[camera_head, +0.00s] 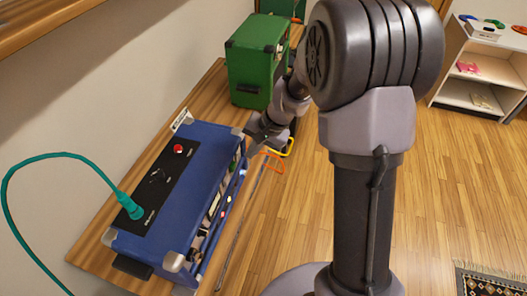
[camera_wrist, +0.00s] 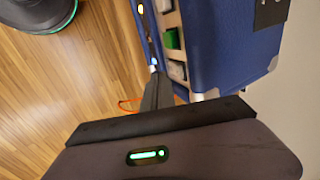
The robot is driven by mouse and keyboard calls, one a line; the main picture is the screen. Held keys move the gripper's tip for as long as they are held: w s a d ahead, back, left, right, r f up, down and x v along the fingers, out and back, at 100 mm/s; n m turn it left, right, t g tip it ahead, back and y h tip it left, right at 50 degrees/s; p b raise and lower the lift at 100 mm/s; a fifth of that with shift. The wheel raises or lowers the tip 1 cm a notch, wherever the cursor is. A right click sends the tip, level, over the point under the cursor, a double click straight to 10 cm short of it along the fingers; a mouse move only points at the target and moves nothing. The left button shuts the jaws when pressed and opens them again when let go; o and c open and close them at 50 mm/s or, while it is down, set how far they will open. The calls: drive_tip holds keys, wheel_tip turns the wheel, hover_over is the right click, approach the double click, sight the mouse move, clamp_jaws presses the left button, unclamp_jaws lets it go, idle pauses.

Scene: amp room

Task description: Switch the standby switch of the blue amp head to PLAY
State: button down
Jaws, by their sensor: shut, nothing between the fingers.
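The blue amp head (camera_head: 205,180) sits on a wooden surface at the left of the head view. Its black top panel (camera_head: 165,180) carries a red button, a small dark control and a teal plug. Its front shows edge-on with several small controls and lights; I cannot read which is the standby switch or its position. In the wrist view the blue amp (camera_wrist: 220,50) shows a green piece (camera_wrist: 172,38) and pale pieces along its front. My gripper (camera_wrist: 154,80) is shut and empty, its tips close beside that front; contact cannot be told.
A green amp (camera_head: 257,60) stands behind the blue one on the wooden surface (camera_head: 90,245). A teal cable (camera_head: 55,155) arches from the plug. Orange cable (camera_head: 277,160) lies near the arm. A white shelf (camera_head: 480,65) stands far right, with open floor before it.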

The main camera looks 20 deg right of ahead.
drive_tip(key=shift+w+a+r, duration=0.15)
drive_tip(key=shift+w+a, duration=0.25)
drive_tip(key=shift+a, duration=0.15)
drive_tip(key=shift+w+a+r, duration=0.1)
drive_tip(key=shift+w+a, duration=0.1)
drive_tip(key=shift+a, duration=0.05)
drive_tip(key=shift+r, duration=0.1)
drive_tip(key=shift+r+p, duration=0.5)
drive_tip(key=shift+r, duration=0.2)
drive_tip(key=shift+d, duration=0.1)
